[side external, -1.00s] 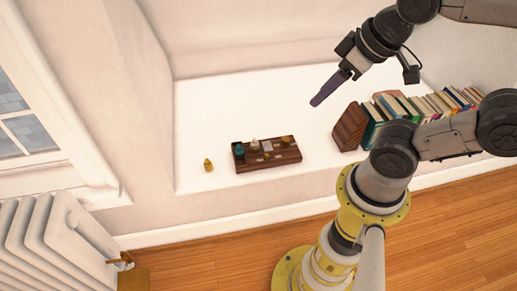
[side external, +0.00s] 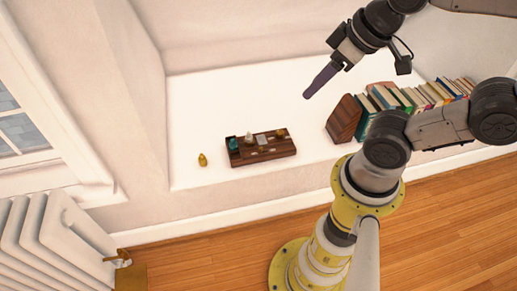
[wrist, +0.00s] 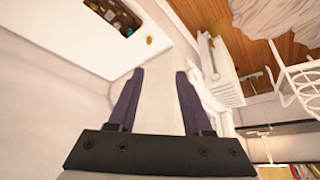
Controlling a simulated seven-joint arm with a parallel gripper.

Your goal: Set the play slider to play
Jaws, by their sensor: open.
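A dark brown wooden board (side external: 275,151) lies on the white ledge, with small pieces on it: a teal one (side external: 234,144), a pale one (side external: 249,138), a light plate and brass-coloured parts. In the wrist view the board (wrist: 117,16) is cut off by the top edge. I cannot tell which part is the play slider or how it is set. My gripper (side external: 308,95) hangs in the air above the ledge, to the upper right of the board and clear of it. In the wrist view my gripper (wrist: 160,75) shows two purple fingers spread apart with nothing between.
A small yellow-gold object (side external: 203,160) stands on the ledge (side external: 205,110) left of the board. A row of books (side external: 410,98) with a brown wooden bookend (side external: 344,119) stands to the right. A white radiator (side external: 60,240) is at lower left.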

